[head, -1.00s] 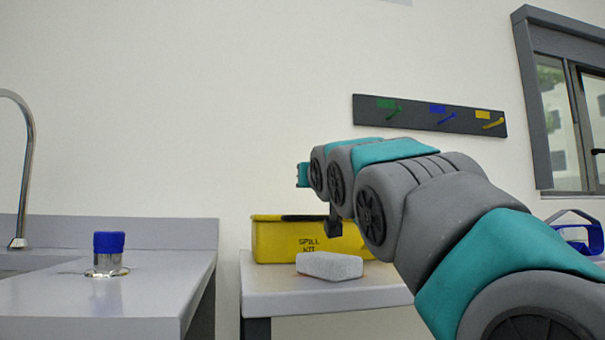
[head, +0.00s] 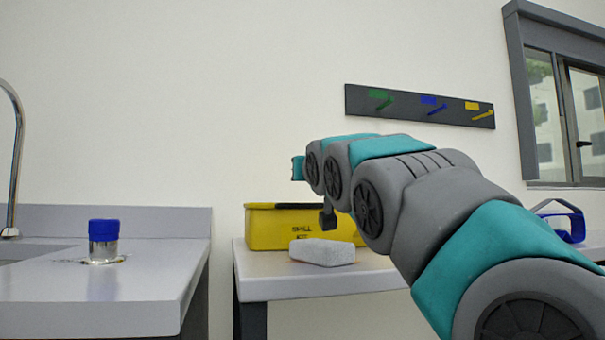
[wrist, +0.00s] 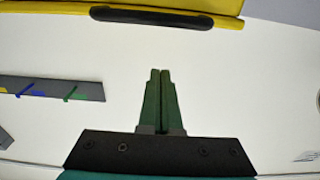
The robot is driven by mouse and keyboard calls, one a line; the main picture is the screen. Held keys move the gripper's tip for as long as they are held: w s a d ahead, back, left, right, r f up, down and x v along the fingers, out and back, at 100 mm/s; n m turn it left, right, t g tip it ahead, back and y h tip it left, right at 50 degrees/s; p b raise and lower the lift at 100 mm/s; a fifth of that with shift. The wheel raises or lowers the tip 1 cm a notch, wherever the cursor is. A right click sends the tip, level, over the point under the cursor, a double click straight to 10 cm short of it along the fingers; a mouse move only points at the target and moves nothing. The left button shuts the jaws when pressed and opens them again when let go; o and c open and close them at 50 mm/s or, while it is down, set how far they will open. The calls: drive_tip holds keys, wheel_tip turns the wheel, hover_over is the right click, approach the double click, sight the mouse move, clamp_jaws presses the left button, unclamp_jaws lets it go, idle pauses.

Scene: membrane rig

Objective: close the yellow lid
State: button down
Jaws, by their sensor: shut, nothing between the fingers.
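The yellow box marked as a spill kit (head: 275,232) stands on a side table, partly hidden behind my arm. Its upper rim looks dark, and I cannot make out the lid's position in the head view. In the wrist view a yellow panel with a dark handle-like strip (wrist: 150,17) crosses the top edge; I cannot tell whether it is lid or box. My gripper (wrist: 160,72) shows green fingers pressed together, empty, apart from the yellow panel. The fingers are not clear in the head view.
A white block (head: 322,252) lies on the table (head: 300,287) in front of the box. A blue-capped jar (head: 104,245) stands on the left counter by the sink. A dark rack (head: 415,107) with coloured tags hangs on the wall.

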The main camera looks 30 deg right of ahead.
wheel_tip(320, 180, up, 4)
drive_tip(key=p, duration=0.3)
drive_tip(key=shift+s+a+f+b, duration=0.2)
drive_tip(key=shift+s+a+f, duration=0.15)
drive_tip(key=shift+s+f, duration=0.9)
drive_tip(key=shift+s+a+f+b, duration=0.15)
drive_tip(key=shift+s+a+f, duration=0.2)
drive_tip(key=shift+s+f, duration=0.9)
drive_tip(key=shift+s+a+f+b, duration=0.2)
drive_tip(key=shift+s+a+f, duration=0.15)
drive_tip(key=shift+s+f, duration=0.85)
drive_tip(key=shift+w+f, duration=0.2)
